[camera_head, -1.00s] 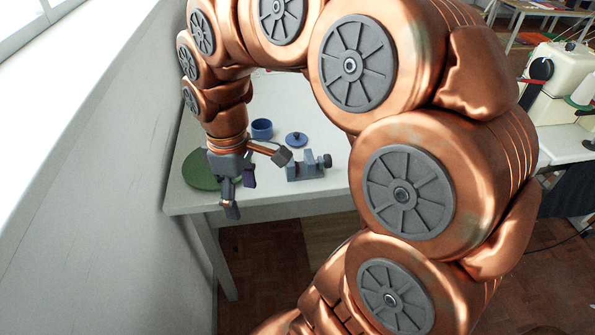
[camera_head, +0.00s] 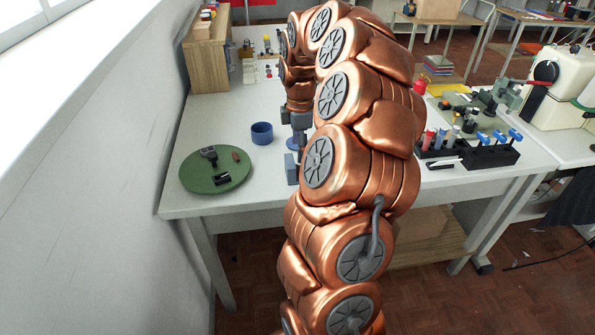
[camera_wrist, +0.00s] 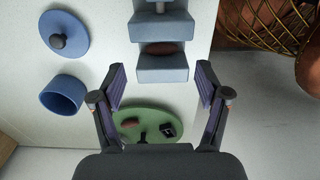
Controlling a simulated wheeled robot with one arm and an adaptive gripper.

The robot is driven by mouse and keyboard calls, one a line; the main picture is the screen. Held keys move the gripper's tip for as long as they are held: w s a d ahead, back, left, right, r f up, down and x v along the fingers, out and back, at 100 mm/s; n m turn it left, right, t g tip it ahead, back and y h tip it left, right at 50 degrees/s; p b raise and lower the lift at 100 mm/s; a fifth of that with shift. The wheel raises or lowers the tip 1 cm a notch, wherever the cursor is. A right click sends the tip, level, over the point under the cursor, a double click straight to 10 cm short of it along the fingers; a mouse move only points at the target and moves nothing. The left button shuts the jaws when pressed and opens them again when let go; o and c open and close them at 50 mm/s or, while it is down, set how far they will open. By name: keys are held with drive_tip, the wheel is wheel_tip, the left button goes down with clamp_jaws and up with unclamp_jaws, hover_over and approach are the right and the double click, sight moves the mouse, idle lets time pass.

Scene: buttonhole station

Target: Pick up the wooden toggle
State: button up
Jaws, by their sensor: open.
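A small reddish-brown piece (camera_head: 236,157), which looks like the wooden toggle, lies on the round green mat (camera_head: 190,183) at the table's left front. In the wrist view it shows small (camera_wrist: 130,122) at the left of the green mat (camera_wrist: 182,119). Another brown oval piece (camera_wrist: 163,48) shows at the blue-grey clamp block (camera_wrist: 161,72); I cannot tell what it is. My gripper (camera_wrist: 160,85) is open and empty, its fingers spread below the block in the wrist view. In the head view my arm hides most of the gripper.
A dark piece (camera_head: 209,155) and a black piece (camera_head: 221,179) share the mat. A blue cup (camera_head: 262,134) and a blue lid with a knob (camera_wrist: 62,34) stand nearby. A wooden shelf box (camera_head: 207,55) is at the back left. The wall runs along the left.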

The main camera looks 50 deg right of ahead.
drive_tip(key=shift+s+a+f+p, duration=0.1)
drive_tip(key=shift+f+p, duration=0.45)
drive_tip(key=shift+f, duration=2.65)
drive_tip(key=c, duration=0.8)
